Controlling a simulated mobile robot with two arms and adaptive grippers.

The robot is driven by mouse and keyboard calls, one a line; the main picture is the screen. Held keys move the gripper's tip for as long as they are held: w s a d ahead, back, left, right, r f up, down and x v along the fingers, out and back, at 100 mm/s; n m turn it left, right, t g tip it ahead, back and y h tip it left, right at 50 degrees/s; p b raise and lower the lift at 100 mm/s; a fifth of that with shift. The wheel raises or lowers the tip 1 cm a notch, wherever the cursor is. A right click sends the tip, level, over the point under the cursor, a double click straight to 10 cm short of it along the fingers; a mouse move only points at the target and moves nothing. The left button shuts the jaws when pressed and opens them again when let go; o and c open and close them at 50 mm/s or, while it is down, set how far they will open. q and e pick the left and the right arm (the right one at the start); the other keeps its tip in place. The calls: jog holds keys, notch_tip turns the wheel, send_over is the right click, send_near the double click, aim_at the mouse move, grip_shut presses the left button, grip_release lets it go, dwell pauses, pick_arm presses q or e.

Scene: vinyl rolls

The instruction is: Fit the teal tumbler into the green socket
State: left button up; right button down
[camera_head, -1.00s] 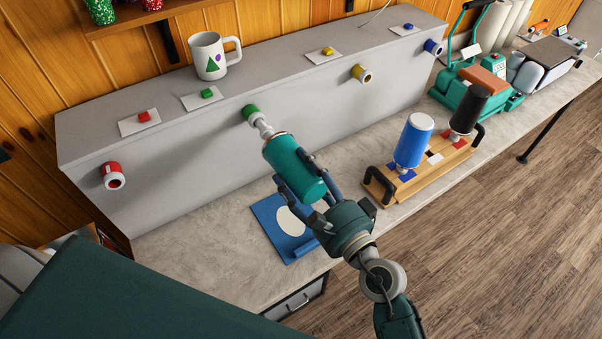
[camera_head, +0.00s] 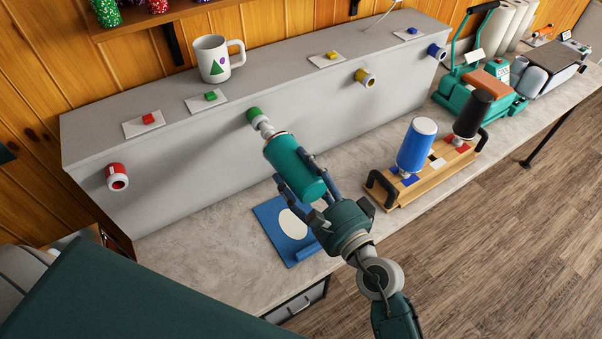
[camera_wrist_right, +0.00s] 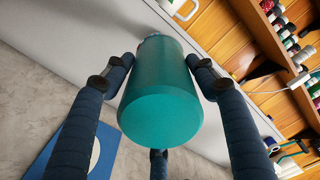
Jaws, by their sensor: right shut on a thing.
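The teal tumbler (camera_head: 295,165) is held tilted in front of the grey box, its narrow metal end pointing up and left at the green socket (camera_head: 254,115). The metal end meets or overlaps the socket's mouth in the head view; I cannot tell how deep it sits. My right gripper (camera_head: 301,177) is shut around the tumbler's body. In the right wrist view the fingers flank the tumbler (camera_wrist_right: 160,95), whose broad base faces the camera and hides the socket. My left gripper is not in view.
The grey box (camera_head: 200,165) also carries a red socket (camera_head: 117,177), a yellow socket (camera_head: 365,77) and a blue socket (camera_head: 437,51). A blue mat (camera_head: 275,228) lies below the gripper. A wooden rack (camera_head: 425,178) holds a blue tumbler (camera_head: 416,146) and a black tumbler (camera_head: 472,114).

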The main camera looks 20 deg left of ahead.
jog(key=shift+x, duration=1.2)
dwell(1.0)
jog(key=shift+w+a+r, duration=0.1)
jog(key=shift+a, duration=0.05)
dwell(1.0)
dwell(0.4)
jog(key=c, duration=0.8)
grip_release()
jog(key=shift+o, duration=1.3)
jog(key=shift+w+a, duration=0.15)
jog(key=shift+a, duration=0.05)
jog(key=o, duration=0.5)
jog(key=shift+d, duration=0.1)
